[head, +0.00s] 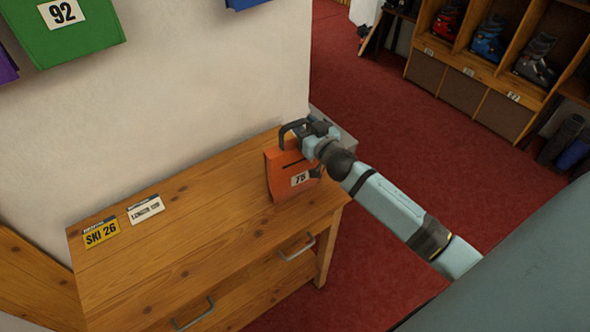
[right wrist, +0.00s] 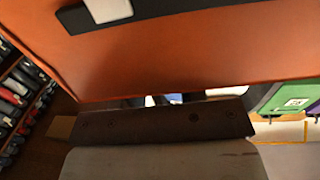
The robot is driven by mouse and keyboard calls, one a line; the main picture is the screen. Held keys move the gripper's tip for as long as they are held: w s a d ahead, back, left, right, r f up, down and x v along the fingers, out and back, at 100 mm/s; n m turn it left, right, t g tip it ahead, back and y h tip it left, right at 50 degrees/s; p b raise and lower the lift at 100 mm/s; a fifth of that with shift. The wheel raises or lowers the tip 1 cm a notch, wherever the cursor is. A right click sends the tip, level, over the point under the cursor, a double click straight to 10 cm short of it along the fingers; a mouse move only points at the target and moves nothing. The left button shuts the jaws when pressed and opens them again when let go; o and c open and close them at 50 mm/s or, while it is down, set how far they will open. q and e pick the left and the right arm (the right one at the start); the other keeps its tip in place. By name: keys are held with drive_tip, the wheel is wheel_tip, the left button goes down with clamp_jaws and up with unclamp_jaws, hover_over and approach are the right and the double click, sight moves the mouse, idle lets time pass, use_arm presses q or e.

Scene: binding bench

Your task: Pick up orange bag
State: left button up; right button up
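The orange bag (head: 281,180) is at the right end of the wooden bench (head: 180,250), with a white number label on its front. I cannot tell whether its base touches the bench top. My right gripper (head: 297,140) is at the bag's top edge, beside a dark loop. In the right wrist view the bag's orange face (right wrist: 190,55) fills the upper part, with a black strip and a white patch. A dark gripper part (right wrist: 155,123) lies just below it. The grip itself is hidden, so whether the fingers are closed is unclear. My left gripper is out of view.
A yellow SKI 26 tag (head: 101,233) and a white tag (head: 146,209) lie on the bench's left. A green bag (head: 65,35) hangs on the wall above. Boot shelves (head: 480,70) stand across the red carpet (head: 420,130), which is open floor.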

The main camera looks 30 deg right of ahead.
clamp_jaws()
idle(1.4)
